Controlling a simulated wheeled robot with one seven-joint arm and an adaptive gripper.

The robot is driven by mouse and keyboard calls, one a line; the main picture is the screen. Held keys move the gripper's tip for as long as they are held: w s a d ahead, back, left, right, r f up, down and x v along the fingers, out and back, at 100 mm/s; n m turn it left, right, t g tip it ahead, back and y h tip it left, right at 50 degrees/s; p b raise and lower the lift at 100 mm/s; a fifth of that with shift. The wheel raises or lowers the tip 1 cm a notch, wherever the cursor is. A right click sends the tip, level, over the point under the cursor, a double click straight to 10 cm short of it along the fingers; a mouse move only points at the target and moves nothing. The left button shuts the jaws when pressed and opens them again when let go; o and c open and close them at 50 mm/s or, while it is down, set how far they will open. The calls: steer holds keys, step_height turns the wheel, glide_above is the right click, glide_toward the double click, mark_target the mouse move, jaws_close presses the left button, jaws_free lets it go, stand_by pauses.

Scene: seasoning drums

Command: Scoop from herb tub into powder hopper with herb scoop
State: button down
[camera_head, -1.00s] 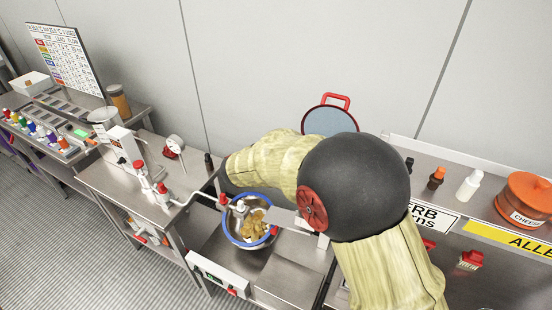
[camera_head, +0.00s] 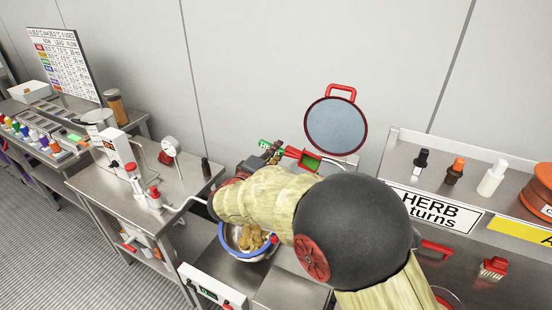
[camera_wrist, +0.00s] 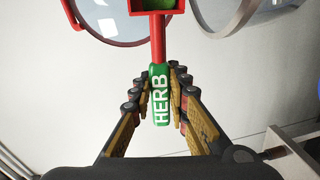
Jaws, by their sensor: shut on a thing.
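The herb scoop has a green handle marked HERB (camera_wrist: 161,96) and a red shaft and pan. My gripper (camera_wrist: 159,85) is shut on that handle. In the head view, the scoop's red pan (camera_head: 304,157) sticks out to the right above my forearm, with green matter inside. The pan is cut off at the top of the wrist view, where green also shows in it. My gripper (camera_head: 268,158) is partly hidden by my arm in the head view. I cannot make out the herb tub or identify the powder hopper; my arm hides much of the bench.
A blue-rimmed bowl (camera_head: 226,240) with brown chunks sits below my forearm. A round red-rimmed lid-like disc (camera_head: 336,127) stands behind the scoop. A gauge (camera_head: 170,146) and a dark bottle (camera_head: 206,167) stand left. Several bottles and an orange tub (camera_head: 540,194) line the right shelf.

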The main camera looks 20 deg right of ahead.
steer(key=shift+s+a+f+t+h+b, duration=0.15)
steer(key=shift+f+t+h+b, duration=0.2)
steer(key=shift+h+b, duration=0.7)
steer(key=shift+m+t+y+b, duration=0.25)
steer(key=shift+m+b, duration=0.05)
steer(key=shift+b, duration=0.3)
steer(key=shift+r+p, duration=0.55)
steer(key=shift+p, duration=0.4)
steer(key=r+g+y+p, duration=0.1)
steer(key=p, duration=0.6)
steer(key=shift+r+p, duration=0.25)
steer(key=shift+p, duration=0.05)
steer(key=y+p, duration=0.1)
steer(key=p, duration=0.2)
steer(key=shift+r+n, duration=0.35)
steer(key=shift+n, duration=0.05)
steer(key=shift+f+b, duration=0.6)
steer(key=shift+b, duration=0.4)
steer(key=shift+f+b, duration=0.1)
steer(key=shift+b, duration=0.25)
steer(key=shift+f+h+b, duration=0.2)
steer(key=shift+h+b, duration=0.1)
steer(key=shift+b, duration=0.8)
